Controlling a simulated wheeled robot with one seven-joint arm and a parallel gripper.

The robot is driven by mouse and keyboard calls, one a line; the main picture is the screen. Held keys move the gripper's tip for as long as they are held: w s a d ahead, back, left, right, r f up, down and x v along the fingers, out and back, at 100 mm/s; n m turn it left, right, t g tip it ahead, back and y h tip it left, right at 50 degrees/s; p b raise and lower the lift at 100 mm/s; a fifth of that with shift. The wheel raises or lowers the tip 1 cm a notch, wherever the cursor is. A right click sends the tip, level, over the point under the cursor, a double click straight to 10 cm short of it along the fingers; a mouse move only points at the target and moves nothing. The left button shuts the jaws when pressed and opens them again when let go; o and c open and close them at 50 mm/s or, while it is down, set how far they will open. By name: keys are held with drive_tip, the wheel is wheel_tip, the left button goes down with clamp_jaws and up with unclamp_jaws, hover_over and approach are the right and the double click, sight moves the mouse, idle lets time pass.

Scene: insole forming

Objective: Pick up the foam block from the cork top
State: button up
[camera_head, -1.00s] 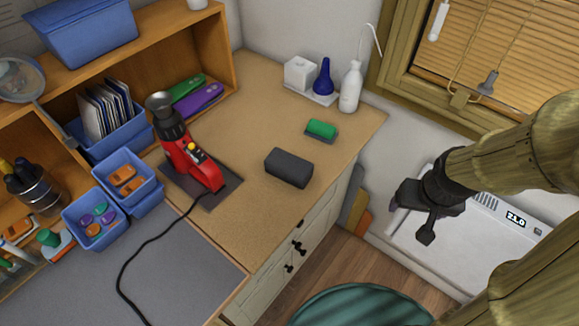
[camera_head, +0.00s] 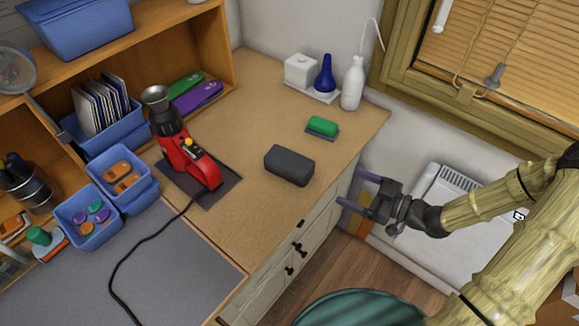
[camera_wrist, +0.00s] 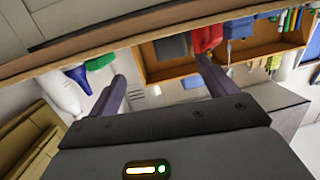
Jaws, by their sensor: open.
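The dark grey foam block (camera_head: 289,165) lies flat on the tan cork top (camera_head: 262,218), near its right front edge. My gripper (camera_head: 357,190) is off the right side of the counter, beside the cabinet front, apart from the block. Its two purple-grey fingers are spread and empty, pointing left toward the counter. The wrist view shows the open fingers (camera_wrist: 161,70) with the counter edge across the view.
A green block on a dark pad (camera_head: 322,127) lies behind the foam block. A red heat tool (camera_head: 190,160) with a black cord stands left. A white bottle (camera_head: 352,84) and blue bulb (camera_head: 325,75) stand at the back. The cork around the foam block is clear.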

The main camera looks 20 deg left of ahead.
drive_tip(key=shift+s+a+r+n+y, duration=0.15)
drive_tip(key=shift+s+r+n+y, duration=0.3)
drive_tip(key=shift+r+y, duration=0.35)
drive_tip(key=shift+a+f, duration=0.1)
drive_tip(key=shift+f, duration=0.05)
drive_tip(key=p, duration=0.3)
approach(294, 162)
drive_tip(key=x, duration=0.4)
drive_tip(key=shift+w+a+f, duration=0.1)
drive_tip(key=shift+w+a, duration=0.25)
drive_tip(key=shift+a, duration=0.4)
drive_tip(key=p+x, duration=0.2)
drive_tip(key=x, duration=0.2)
drive_tip(key=shift+a, duration=0.2)
